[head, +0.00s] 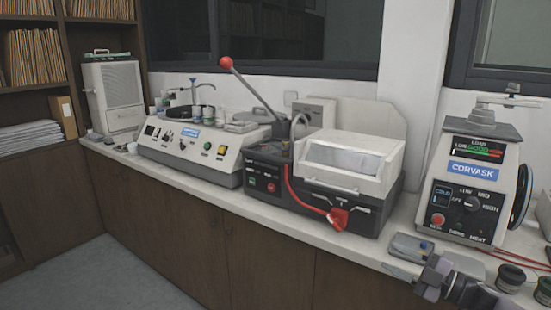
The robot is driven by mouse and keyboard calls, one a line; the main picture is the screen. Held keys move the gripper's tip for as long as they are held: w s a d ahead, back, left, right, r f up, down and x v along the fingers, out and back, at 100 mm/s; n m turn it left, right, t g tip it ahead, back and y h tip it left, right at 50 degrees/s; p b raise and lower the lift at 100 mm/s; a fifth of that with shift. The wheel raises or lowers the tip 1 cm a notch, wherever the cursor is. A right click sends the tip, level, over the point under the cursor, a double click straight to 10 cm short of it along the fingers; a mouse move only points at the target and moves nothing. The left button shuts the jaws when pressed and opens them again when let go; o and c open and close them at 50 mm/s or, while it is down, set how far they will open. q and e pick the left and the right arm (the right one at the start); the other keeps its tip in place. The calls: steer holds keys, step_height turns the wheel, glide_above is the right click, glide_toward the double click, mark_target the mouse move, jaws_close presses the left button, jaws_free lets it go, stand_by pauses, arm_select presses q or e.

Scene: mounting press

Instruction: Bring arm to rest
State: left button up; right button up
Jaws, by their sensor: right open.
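My right gripper (432,277) is at the lower right, by the front edge of the counter, beside a small grey-blue box-shaped item (411,247). It is open, and I see nothing held in it. My left gripper is not in the head view. The mounting press (470,192), a light grey machine marked CORVASK with a load gauge, knobs and a red button, stands on the counter above and right of my right gripper. The gripper is apart from the press.
The counter (215,197) runs along the wall. A machine with a clear hood (345,158) and red-knobbed lever stands mid-counter, with a grey polisher (190,145) to its left. Dark round pots (510,277) sit right of my right gripper. Open floor (75,275) lies lower left.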

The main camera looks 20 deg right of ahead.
steer(key=s+a+f+m+h, duration=0.3)
steer(key=a+f+m, duration=0.1)
steer(key=a+f, duration=0.25)
steer(key=s+a+f+m+h, duration=0.2)
steer(key=s+a+f+m, duration=0.2)
steer(key=a+f, duration=0.25)
steer(key=s+a+f+m+g+h, duration=0.1)
steer(key=s+a+f+m+g, duration=0.2)
steer(key=s, duration=0.4)
steer(key=s+a+f+m+g+h, duration=0.2)
steer(key=s+a+f, duration=0.3)
steer(key=s+a, duration=0.3)
steer(key=shift+a+m+g, duration=0.15)
steer(key=shift+m+g, duration=0.25)
steer(key=shift+m, duration=0.5)
steer(key=shift+f, duration=0.1)
